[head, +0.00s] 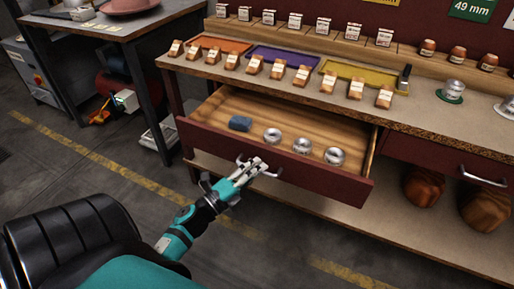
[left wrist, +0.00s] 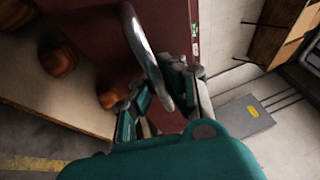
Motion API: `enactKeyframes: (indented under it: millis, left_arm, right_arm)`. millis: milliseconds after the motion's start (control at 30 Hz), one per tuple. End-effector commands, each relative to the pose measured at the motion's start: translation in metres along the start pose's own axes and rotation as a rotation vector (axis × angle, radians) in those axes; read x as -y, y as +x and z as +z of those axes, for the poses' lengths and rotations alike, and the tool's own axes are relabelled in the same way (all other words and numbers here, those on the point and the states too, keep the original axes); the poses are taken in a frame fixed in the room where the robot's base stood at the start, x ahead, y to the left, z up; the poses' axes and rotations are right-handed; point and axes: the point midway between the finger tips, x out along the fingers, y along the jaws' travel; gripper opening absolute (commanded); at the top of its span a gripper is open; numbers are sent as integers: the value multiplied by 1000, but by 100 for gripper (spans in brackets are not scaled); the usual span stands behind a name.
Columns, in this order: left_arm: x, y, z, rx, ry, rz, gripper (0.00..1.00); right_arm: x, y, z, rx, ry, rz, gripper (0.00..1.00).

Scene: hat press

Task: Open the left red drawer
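The left red drawer (head: 275,168) is pulled well out from under the workbench, and its wooden inside shows in the head view. My left gripper (head: 262,167) is at the curved metal handle on the drawer's front. In the left wrist view the handle (left wrist: 148,50) passes between the two fingers of the left gripper (left wrist: 165,92), which look closed in on it. The exact contact is partly hidden. My right gripper is in neither view.
A second red drawer (head: 450,170) at the right is shut. Small wooden blocks and coloured trays stand on the workbench top (head: 240,77). Brown wooden forms (head: 423,186) sit on the lower shelf. A dark table (head: 100,28) stands at the left. Floor in front of the drawer is clear.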

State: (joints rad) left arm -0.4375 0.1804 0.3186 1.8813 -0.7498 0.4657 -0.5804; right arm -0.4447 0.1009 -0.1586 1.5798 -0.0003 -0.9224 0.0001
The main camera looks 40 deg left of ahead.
Motion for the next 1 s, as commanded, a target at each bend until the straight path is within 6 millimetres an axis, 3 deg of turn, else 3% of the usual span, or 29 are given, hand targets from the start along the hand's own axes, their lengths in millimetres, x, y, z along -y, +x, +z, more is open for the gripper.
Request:
enactKeyframes:
  millis: [67, 233, 567, 667, 1000]
  left_arm:
    - [-3, -1, 0, 2, 3, 7, 0]
    - [-2, -1, 0, 1, 2, 6, 21]
    - [-2, -6, 0, 1, -1, 4, 21]
    - [-2, -19, 0, 2, -2, 6, 21]
    - [-3, -90, 0, 3, -1, 8, 21]
  right_arm:
    - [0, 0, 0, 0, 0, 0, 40]
    - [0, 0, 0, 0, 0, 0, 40]
    - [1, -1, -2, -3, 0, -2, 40]
    - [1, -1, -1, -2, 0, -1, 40]
    - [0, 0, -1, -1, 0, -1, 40]
